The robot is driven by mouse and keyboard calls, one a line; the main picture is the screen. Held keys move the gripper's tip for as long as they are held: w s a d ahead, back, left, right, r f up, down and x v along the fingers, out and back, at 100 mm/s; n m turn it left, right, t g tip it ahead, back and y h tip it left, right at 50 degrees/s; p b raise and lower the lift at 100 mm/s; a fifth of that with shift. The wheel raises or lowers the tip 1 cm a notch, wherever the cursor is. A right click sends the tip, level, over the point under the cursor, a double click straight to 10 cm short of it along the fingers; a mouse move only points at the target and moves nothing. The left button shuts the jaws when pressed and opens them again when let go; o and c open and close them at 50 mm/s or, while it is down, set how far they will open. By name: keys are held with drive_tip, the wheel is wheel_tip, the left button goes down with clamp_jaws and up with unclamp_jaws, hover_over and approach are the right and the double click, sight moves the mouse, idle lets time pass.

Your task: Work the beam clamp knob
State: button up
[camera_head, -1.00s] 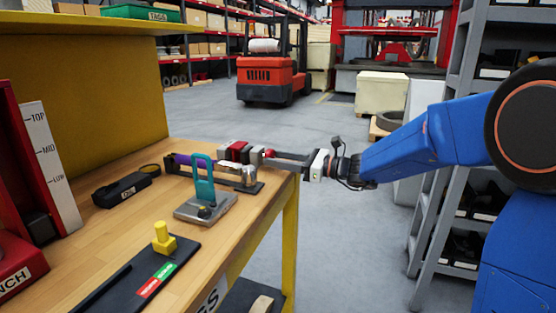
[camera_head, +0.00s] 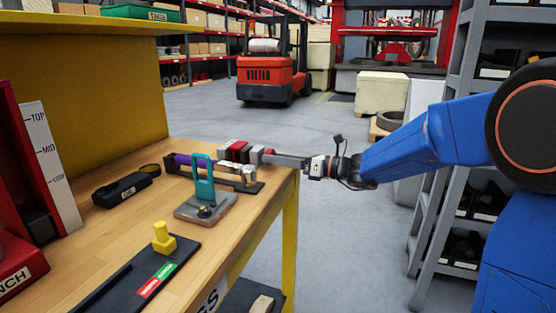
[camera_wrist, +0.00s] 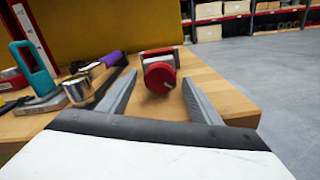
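The beam clamp (camera_head: 240,152), a red and grey block, sits at the far right end of the wooden bench. Its round red knob (camera_wrist: 159,76) faces my gripper in the wrist view, with a red body (camera_wrist: 158,53) behind it. In the head view only a sliver of red shows by my fingers. My gripper (camera_wrist: 158,90) is open, one finger on either side of the knob's line, the knob between or just beyond the fingertips. I see gaps at both sides and no clear contact. In the head view my gripper (camera_head: 287,161) reaches in from the right.
A black rail with a purple bar (camera_head: 182,159) and metal cylinder (camera_head: 249,174) lies in front of the clamp. A teal handle (camera_head: 204,181) stands on a grey base nearby. A yellow knob (camera_head: 164,240) is nearer. Open floor lies right of the bench.

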drive_tip(key=v, duration=1.7)
drive_tip(key=shift+d, duration=0.15)
drive_tip(key=shift+s, duration=0.1)
drive_tip(key=w+a+n, duration=0.1)
drive_tip(key=w+a, duration=0.1)
drive_tip(key=a, duration=0.3)
drive_tip(key=w+a+n, duration=0.2)
drive_tip(key=a, duration=0.4)
drive_tip(key=w+a+n, duration=0.1)
drive_tip(key=w+a, duration=0.1)
drive_tip(key=a, duration=0.3)
drive_tip(key=shift+a+r+n, duration=0.2)
drive_tip(key=shift+n, duration=0.1)
drive_tip(key=c, duration=1)
